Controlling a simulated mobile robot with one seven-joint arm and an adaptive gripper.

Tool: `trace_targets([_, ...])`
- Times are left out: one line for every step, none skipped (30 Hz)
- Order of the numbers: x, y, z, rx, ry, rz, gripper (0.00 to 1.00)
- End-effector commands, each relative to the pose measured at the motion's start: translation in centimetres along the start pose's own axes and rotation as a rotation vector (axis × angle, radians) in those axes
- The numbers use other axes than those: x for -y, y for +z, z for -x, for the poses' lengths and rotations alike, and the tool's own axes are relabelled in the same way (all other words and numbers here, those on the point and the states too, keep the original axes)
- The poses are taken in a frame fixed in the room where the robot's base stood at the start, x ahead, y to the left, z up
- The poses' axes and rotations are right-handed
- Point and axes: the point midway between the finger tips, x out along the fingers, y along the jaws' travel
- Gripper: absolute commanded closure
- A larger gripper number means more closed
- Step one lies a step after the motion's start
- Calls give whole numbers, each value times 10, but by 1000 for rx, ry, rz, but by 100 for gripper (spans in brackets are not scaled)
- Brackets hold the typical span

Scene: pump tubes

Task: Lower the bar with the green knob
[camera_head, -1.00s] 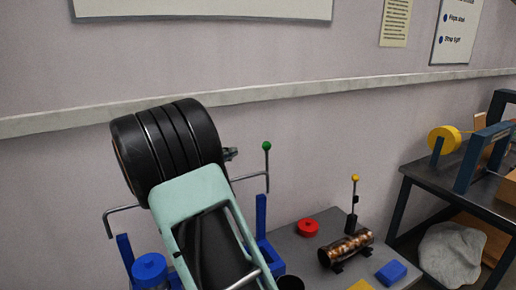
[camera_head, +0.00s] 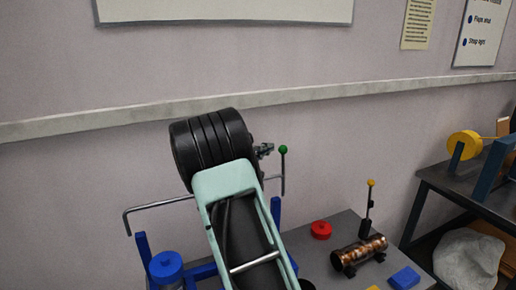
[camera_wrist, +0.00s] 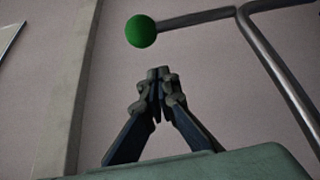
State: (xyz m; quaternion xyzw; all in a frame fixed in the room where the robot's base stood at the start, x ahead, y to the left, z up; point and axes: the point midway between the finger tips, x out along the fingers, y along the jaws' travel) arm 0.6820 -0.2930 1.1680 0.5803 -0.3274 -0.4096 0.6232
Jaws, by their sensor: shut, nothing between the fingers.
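The green knob (camera_head: 283,149) sits on top of a thin upright rod joined to the bent metal bar (camera_head: 158,204). The bar runs behind my arm, and its middle is hidden. In the head view my gripper (camera_head: 266,150) is just left of the knob, at about its height in the picture. In the wrist view my gripper (camera_wrist: 158,73) is shut and empty, with its fingertips pointing toward the wall. The green knob (camera_wrist: 140,31) appears just above and slightly left of the tips, with a visible gap. The metal bar (camera_wrist: 277,60) bends at upper right.
Blue posts (camera_head: 276,218) stand near the bar. A blue cylinder (camera_head: 166,268) is at lower left. The grey table (camera_head: 318,255) holds a red disc (camera_head: 321,229), a yellow-knobbed lever (camera_head: 369,205), a copper-coloured tube (camera_head: 359,253) and a blue block (camera_head: 404,277). The wall is behind.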

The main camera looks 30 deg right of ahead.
Motion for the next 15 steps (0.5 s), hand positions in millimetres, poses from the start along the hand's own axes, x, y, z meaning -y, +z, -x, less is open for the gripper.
trace_targets([-3, 6, 4, -2, 0, -1, 100])
trace_targets([-3, 9, 5, -2, 0, 0, 100])
trace_targets([-2, 13, 6, -2, 0, 0, 100])
trace_targets([-2, 15, 7, -2, 0, 0, 100])
trace_targets([-2, 18, 8, -3, 0, -1, 100])
trace_targets([-2, 20, 9, -3, 0, -1, 100])
trace_targets([-2, 22, 10, -3, 0, 0, 100])
trace_targets([-2, 23, 10, -3, 0, -1, 100])
trace_targets([-1, 24, 11, -3, 0, -1, 100])
trace_targets([-1, 25, 11, -3, 0, -2, 100])
trace_targets([-1, 26, 11, -3, 0, -2, 100])
trace_targets([-1, 26, 11, -3, 0, -2, 100])
trace_targets([-1, 26, 11, -3, 0, -2, 100])
trace_targets([0, 26, 11, -3, 1, -2, 100])
trace_targets([0, 26, 11, -3, 1, -2, 100])
